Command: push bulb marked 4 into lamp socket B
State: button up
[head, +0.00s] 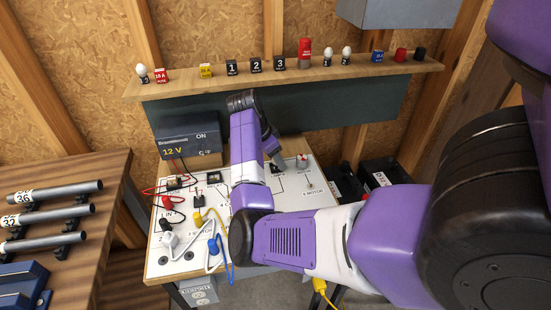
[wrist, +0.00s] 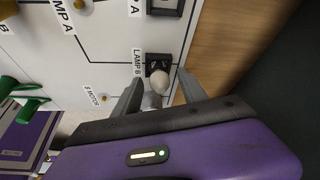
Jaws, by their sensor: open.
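In the wrist view a pale bulb (wrist: 162,84) sits at the dark socket (wrist: 158,62) beside the label LAMP B. My gripper (wrist: 159,77) is open, with one finger on each side of the bulb. I cannot tell whether the fingers touch it or how deep it sits. No number on it is readable. In the head view my gripper (head: 272,148) points down at the back of the white circuit board (head: 160,264); my arm hides lamp socket B there.
A wooden shelf (head: 190,87) behind holds other bulbs, such as one at the left (head: 143,71), and coloured blocks. A 12 V supply box (head: 188,140) stands behind the board. Cables and clips (head: 205,235) crowd its front left. Pipes (head: 55,192) lie on a left table.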

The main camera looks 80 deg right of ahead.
jog(key=shift+r, duration=0.1)
jog(key=b+v, duration=0.1)
jog(key=v, duration=0.6)
jog(key=shift+r, duration=0.25)
jog(key=shift+a, duration=0.1)
